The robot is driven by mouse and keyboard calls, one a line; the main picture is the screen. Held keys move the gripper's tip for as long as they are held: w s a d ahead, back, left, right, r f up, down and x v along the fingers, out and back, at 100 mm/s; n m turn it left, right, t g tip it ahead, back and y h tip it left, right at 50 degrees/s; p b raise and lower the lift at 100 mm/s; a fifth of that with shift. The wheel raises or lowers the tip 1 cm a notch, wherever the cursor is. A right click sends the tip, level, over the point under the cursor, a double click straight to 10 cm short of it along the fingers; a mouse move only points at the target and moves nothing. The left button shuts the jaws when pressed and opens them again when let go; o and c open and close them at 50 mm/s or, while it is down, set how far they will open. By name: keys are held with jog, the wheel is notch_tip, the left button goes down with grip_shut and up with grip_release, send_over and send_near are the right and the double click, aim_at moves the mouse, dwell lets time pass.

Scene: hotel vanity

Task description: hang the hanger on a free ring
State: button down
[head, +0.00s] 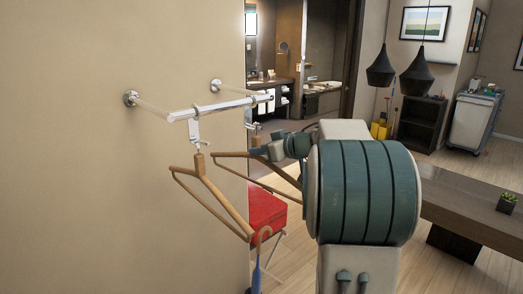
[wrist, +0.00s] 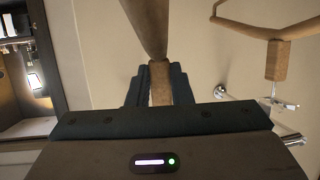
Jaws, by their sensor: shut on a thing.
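A wooden hanger (head: 211,187) hangs from a ring (head: 195,131) near the left front end of the metal rail (head: 218,106). It also shows at the upper right of the wrist view (wrist: 277,58). A second wooden hanger (head: 231,155) is in my gripper (head: 263,150), to the right of the first one and just below the far part of the rail. In the wrist view, my gripper (wrist: 160,92) is shut on the neck (wrist: 160,82) of this hanger. A metal piece shows above this neck in the head view, but I cannot tell whether the hanger touches a ring.
The rail stands off the beige wall (head: 80,180) on two round mounts (head: 131,98). A red seat (head: 266,212) is below the hangers. A curved tan handle with a blue part (head: 260,240) stands in front. A dark table (head: 465,214) is at the right.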

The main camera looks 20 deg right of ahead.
jog(key=shift+w+a, duration=0.2)
jog(key=shift+w, duration=0.35)
jog(key=shift+w+a, duration=0.15)
jog(key=shift+w, duration=0.35)
jog(key=shift+f, duration=0.55)
dwell(1.3)
jog(key=c, duration=1.2)
grip_release()
jog(key=shift+s, duration=0.1)
